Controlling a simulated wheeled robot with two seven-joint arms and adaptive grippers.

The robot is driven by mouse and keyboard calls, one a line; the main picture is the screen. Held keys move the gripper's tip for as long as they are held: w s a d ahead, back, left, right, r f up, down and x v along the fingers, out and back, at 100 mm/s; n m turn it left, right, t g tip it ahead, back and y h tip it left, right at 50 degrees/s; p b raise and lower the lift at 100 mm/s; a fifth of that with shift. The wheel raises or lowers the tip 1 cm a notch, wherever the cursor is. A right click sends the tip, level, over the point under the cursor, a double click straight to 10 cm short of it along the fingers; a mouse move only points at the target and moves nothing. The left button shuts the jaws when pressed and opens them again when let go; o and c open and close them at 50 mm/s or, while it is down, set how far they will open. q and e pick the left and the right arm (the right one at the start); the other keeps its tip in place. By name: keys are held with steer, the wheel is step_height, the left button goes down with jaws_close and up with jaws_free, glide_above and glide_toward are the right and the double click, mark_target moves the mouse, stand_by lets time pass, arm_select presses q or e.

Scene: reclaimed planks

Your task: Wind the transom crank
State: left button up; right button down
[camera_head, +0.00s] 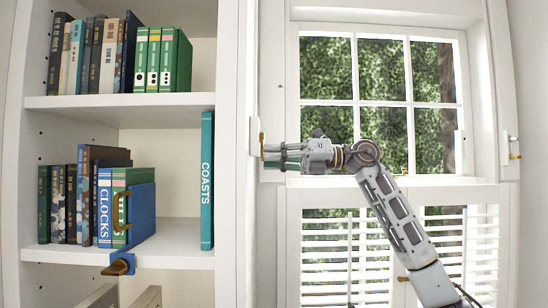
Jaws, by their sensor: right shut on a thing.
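The transom crank is a small brass handle (262,140) on a white housing (254,136) on the left window jamb. My right gripper (273,153) reaches in from the right and is shut on the crank's handle. Its fingers hide part of the handle. My left gripper is out of view.
The paned upper window (381,75) is behind my right arm, with slatted shutters (345,255) below. A similar brass-fitted white housing (509,142) is on the right jamb. A white bookcase (170,105) with books stands left, and a blue bookend (141,213) has brass parts.

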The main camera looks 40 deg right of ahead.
steer(key=shift+w+d+f+n, duration=0.2)
steer(key=shift+w+n, duration=0.15)
steer(key=shift+n, duration=0.55)
steer(key=shift+w+d+f+n, duration=0.2)
steer(key=shift+w+d+n, duration=0.1)
steer(key=shift+n, duration=0.6)
steer(key=shift+w+d+f+n, duration=0.2)
steer(key=shift+w+n, duration=0.15)
steer(key=shift+n, duration=0.55)
steer(key=c, duration=1.4)
jaws_free()
steer(key=shift+d, duration=0.15)
steer(key=shift+o, duration=0.2)
steer(key=shift+w+r, duration=0.1)
steer(key=shift+r, duration=0.1)
steer(key=v, duration=1.2)
